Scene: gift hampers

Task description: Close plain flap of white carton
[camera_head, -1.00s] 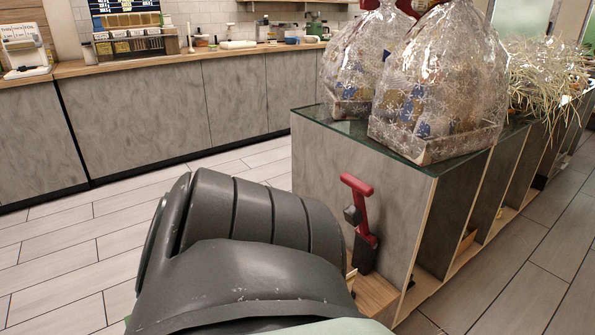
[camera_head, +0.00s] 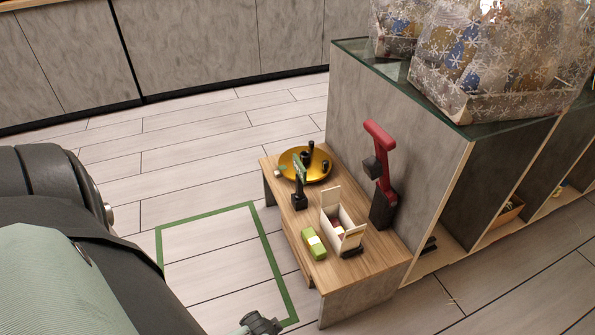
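The white carton (camera_head: 343,222) stands on a low wooden table, small in the head view. It is open at the top, with one pale flap upright at its back left and another hanging outward at its front right. Something reddish shows inside it. I cannot tell which flap is the plain one.
The low table (camera_head: 285,232) also holds a gold bowl (camera_head: 318,172), a green packet (camera_head: 313,244), and a red-and-black tool (camera_head: 381,165). A glass-topped cabinet (camera_head: 356,50) with wrapped hampers (camera_head: 480,65) stands right. A green floor outline (camera_head: 272,262) lies left of the table.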

